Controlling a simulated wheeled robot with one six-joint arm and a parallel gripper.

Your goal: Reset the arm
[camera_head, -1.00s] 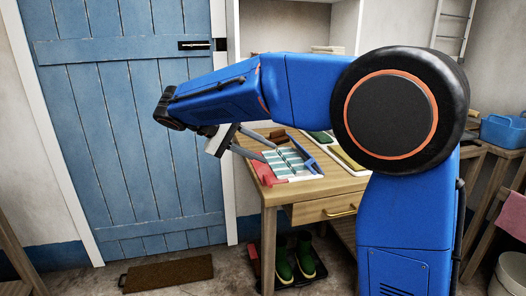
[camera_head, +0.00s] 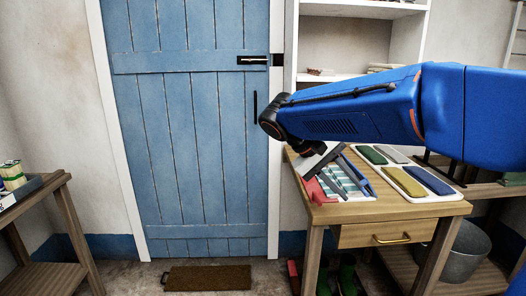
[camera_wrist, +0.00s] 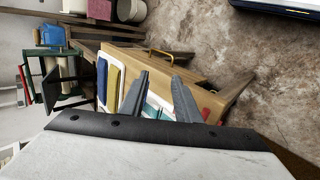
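Behind the fingers lie a tray with striped teal and white contents (camera_head: 345,180) and a red item (camera_head: 318,190). My arm reaches in from the right edge of the head view, bent down at the wrist. It hides part of the shelf and table back.
A white tray (camera_head: 440,196) with several coloured cloth-like pads lies on the table. A blue door (camera_head: 190,130) stands behind, with a brown doormat (camera_head: 207,277) before it. A second wooden table (camera_head: 62,205) stands left. Open floor lies between. A metal bucket (camera_head: 466,250) stands right.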

